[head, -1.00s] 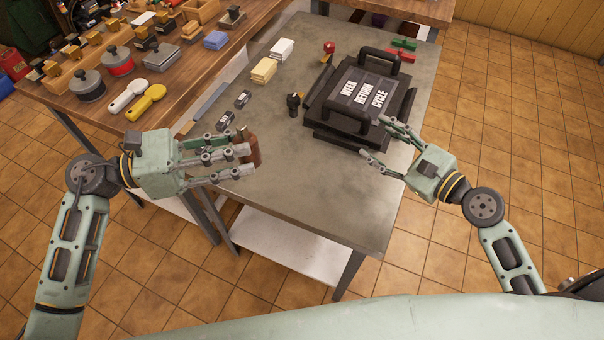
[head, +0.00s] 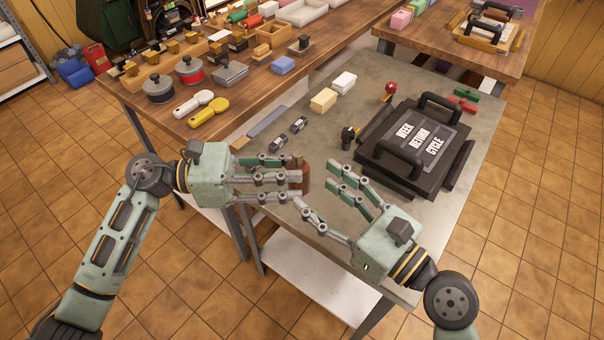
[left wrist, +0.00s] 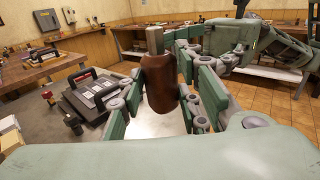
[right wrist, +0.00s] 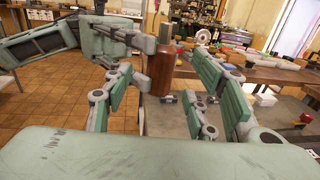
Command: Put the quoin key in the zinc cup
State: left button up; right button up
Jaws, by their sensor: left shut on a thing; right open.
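My left gripper (head: 298,180) is shut on a brown wooden handle (head: 304,176) with a square metal shank, which looks like the quoin key. It is held above the table's near left part. In the left wrist view the handle (left wrist: 160,88) is upright between the fingers, shank up. My right gripper (head: 316,184) is open, its fingers facing the handle from the right. In the right wrist view the handle (right wrist: 159,70) shows between the open fingers; I cannot tell whether they touch it. I cannot make out the zinc cup in any view.
A black press-like case (head: 412,148) with handles and white lettering stands on the grey table (head: 335,108). A small black object (head: 347,137), a red-knobbed piece (head: 389,91) and pale blocks (head: 323,100) stand nearby. A wooden bench (head: 245,92) with tins and tools is behind left.

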aim_at(305, 181)
jog(key=x, duration=0.6)
jog(key=shift+w+a, duration=0.25)
jog(key=shift+a, duration=0.05)
jog(key=shift+c, duration=0.4)
grip_shut()
pick_arm(q)
jog(key=o, duration=1.3)
